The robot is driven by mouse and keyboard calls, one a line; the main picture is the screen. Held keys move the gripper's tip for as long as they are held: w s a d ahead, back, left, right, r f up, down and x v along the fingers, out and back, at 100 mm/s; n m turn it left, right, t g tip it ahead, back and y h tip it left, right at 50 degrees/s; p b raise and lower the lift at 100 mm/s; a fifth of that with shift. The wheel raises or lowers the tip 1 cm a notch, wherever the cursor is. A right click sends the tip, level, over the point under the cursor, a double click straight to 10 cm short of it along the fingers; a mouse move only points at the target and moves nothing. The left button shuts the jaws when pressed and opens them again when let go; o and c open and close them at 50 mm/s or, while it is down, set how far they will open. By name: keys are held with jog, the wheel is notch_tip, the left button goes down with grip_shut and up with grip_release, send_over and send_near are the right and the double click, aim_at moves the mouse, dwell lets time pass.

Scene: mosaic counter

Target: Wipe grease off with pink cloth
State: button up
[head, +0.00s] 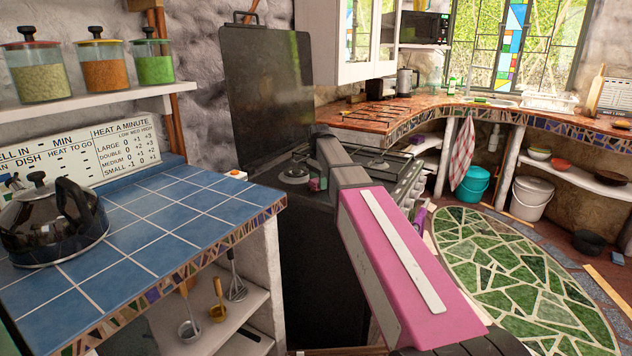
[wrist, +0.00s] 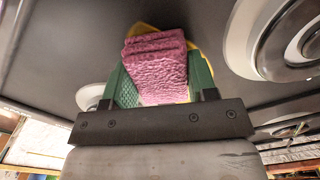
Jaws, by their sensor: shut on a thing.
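The pink cloth (wrist: 157,72) is folded and clamped between the green fingers of my gripper (wrist: 160,80) in the wrist view. It lies against or just over the dark stove top (wrist: 60,50); I cannot tell if it presses on it. A yellow patch (wrist: 203,52), perhaps the grease, shows from behind the cloth at its top and right; most of it is hidden. In the head view a small bit of the pink cloth (head: 316,184) shows at the stove, and my arm hides most of my gripper.
A burner (wrist: 286,40) sits right of the cloth in the wrist view. The stove's black lid (head: 268,95) stands upright behind. A blue tiled counter (head: 150,215) with a black kettle (head: 50,220) is at left. The wooden counter (head: 400,118) curves away at right.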

jog(key=shift+s+d+f, duration=0.1)
jog(key=shift+s+d, duration=0.45)
jog(key=shift+d, duration=0.25)
jog(key=shift+s+d+f, duration=0.1)
jog(key=shift+s+d, duration=0.4)
jog(key=shift+d, duration=0.25)
jog(key=shift+w+d+r, duration=0.1)
jog(key=shift+w+d, duration=0.2)
jog(key=shift+w, duration=0.2)
jog(key=shift+w+d+r, duration=0.1)
jog(key=shift+w+d, duration=0.15)
jog(key=shift+w, duration=0.2)
jog(key=shift+w+a, duration=0.9)
jog(key=shift+a, duration=0.25)
jog(key=shift+w+a, duration=0.2)
jog(key=shift+a, duration=0.3)
